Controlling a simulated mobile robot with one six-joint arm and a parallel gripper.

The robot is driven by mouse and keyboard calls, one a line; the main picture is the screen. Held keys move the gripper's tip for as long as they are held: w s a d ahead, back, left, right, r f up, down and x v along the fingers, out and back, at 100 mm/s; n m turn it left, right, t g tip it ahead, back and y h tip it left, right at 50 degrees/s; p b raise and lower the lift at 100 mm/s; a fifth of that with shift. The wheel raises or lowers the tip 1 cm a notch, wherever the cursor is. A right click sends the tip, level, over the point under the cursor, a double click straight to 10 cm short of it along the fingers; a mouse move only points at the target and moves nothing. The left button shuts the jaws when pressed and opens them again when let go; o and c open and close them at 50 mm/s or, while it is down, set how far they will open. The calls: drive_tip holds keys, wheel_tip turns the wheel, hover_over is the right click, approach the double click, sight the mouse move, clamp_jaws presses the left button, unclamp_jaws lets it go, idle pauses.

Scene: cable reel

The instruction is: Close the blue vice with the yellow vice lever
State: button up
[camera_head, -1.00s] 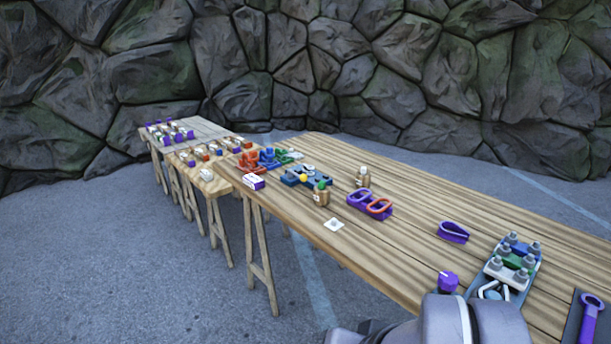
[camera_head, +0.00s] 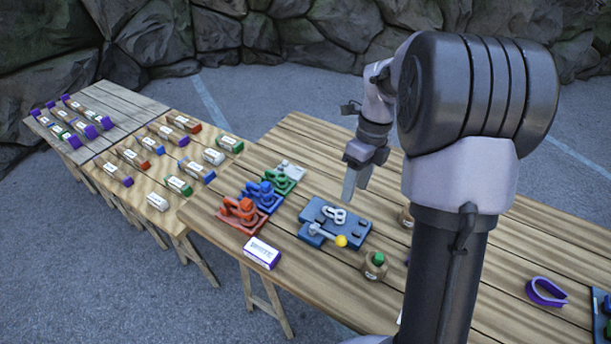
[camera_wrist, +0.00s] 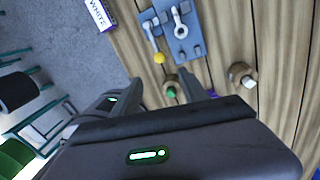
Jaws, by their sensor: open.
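The blue vice (camera_head: 352,224) is a flat blue-grey plate on the long wooden table, with a silver ring-shaped part on top. The yellow vice lever (camera_head: 341,241) has a yellow ball end and a light bar that lies along the near edge block of the vice. In the wrist view the vice (camera_wrist: 188,42) is at the top, with the yellow ball (camera_wrist: 159,58) below its left part. My gripper (camera_head: 357,184) is open and empty, above the table at the vice's right, fingers pointing down. In the wrist view its fingers (camera_wrist: 148,90) are spread apart below the vice, clear of the lever.
Red (camera_head: 240,215), blue (camera_head: 264,195) and green (camera_head: 280,181) pieces stand left of the vice. A white-labelled box (camera_head: 262,252) lies at the near edge. A green-topped wooden piece (camera_head: 375,265) stands close right of the lever. A purple loop (camera_head: 546,291) lies further right.

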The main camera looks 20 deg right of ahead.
drive_tip(key=b, duration=0.2)
approach(343, 237)
drive_tip(key=f+b, duration=0.1)
drive_tip(key=f, duration=0.2)
drive_tip(key=a+f+b, duration=0.1)
drive_tip(key=f+b, duration=0.1)
drive_tip(key=f, duration=0.1)
drive_tip(key=s+f+b, duration=0.1)
drive_tip(key=f, duration=0.2)
drive_tip(key=shift+a+f, duration=0.35)
clamp_jaws()
drive_tip(key=shift+w, duration=0.1)
idle(0.4)
